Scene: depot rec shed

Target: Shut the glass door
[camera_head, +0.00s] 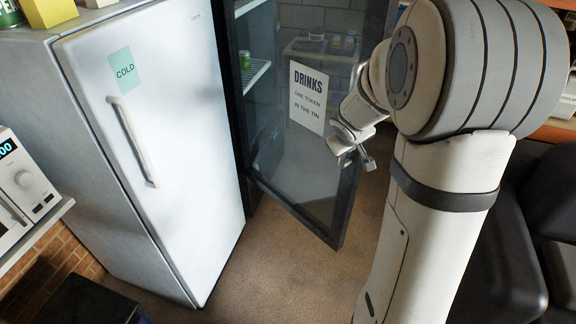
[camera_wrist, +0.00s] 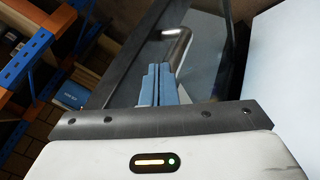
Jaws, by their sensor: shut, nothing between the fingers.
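The glass door (camera_head: 300,175) is a dark-framed pane with a white DRINKS sign (camera_head: 308,97). It stands swung open from the drinks cooler, whose shelf (camera_head: 256,74) shows in the gap at left. My gripper (camera_head: 357,160) is in front of the door, near its free right edge. In the wrist view my gripper's fingers (camera_wrist: 158,70) are together and empty. A silver bar handle (camera_wrist: 177,47) and the door's dark frame (camera_wrist: 125,65) show just beyond the fingertips. I cannot tell whether the fingers touch them.
A white fridge (camera_head: 165,130) with a COLD note (camera_head: 124,70) stands shut, left of the cooler. A microwave (camera_head: 25,185) is at far left. Dark seating (camera_head: 510,220) is at right. Brown floor (camera_head: 270,270) is clear below the door. Orange and blue shelving (camera_wrist: 35,65) shows in the wrist view.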

